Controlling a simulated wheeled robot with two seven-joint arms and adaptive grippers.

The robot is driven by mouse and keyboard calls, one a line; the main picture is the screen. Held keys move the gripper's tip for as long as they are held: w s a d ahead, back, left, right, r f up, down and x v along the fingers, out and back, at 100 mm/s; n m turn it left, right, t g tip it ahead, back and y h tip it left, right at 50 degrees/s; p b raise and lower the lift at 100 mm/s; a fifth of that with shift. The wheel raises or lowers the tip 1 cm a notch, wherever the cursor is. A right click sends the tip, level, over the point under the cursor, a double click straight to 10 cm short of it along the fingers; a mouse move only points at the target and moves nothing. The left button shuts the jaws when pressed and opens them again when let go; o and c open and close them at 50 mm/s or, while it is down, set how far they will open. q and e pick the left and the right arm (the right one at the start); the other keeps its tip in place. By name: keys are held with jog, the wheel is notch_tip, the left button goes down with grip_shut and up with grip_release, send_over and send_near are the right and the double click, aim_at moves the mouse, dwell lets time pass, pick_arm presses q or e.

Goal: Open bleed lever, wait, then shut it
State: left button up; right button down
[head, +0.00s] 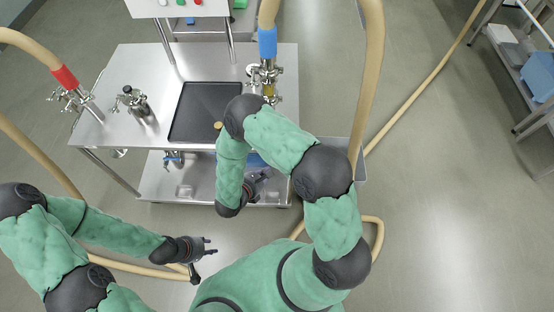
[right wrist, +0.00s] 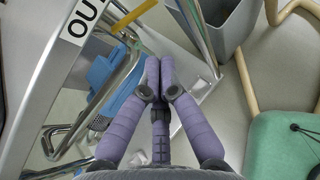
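No bleed lever can be picked out for certain. A fitting with a yellowish sight section (head: 268,88) stands at the table's right edge under a blue-collared hose. A small blue-handled valve (head: 172,160) shows below the table's front edge. My right gripper (head: 262,178) is low by the table's front right corner, partly hidden by my arm. In the right wrist view its purple fingers (right wrist: 159,72) are together with nothing visible between them, beside a blue part (right wrist: 122,97) and steel tubing. My left gripper (head: 211,246) is in front of the table, fingers apart and empty.
The steel table (head: 135,72) holds a black tray (head: 203,110) and a steel fitting (head: 133,100). A grey bin (right wrist: 228,22) stands to the right. Tan hoses (head: 420,100) run over the floor.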

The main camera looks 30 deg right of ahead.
pick_arm(q)
notch_tip(320, 180, down, 2)
jog(key=shift+f+b, duration=0.1)
jog(key=shift+b, duration=0.8)
pick_arm(e)
jog(key=w+d+f, duration=0.2)
jog(key=w+d, duration=0.1)
jog(key=d, duration=0.4)
jog(key=shift+w+f, duration=0.15)
jog(key=shift+w, duration=0.2)
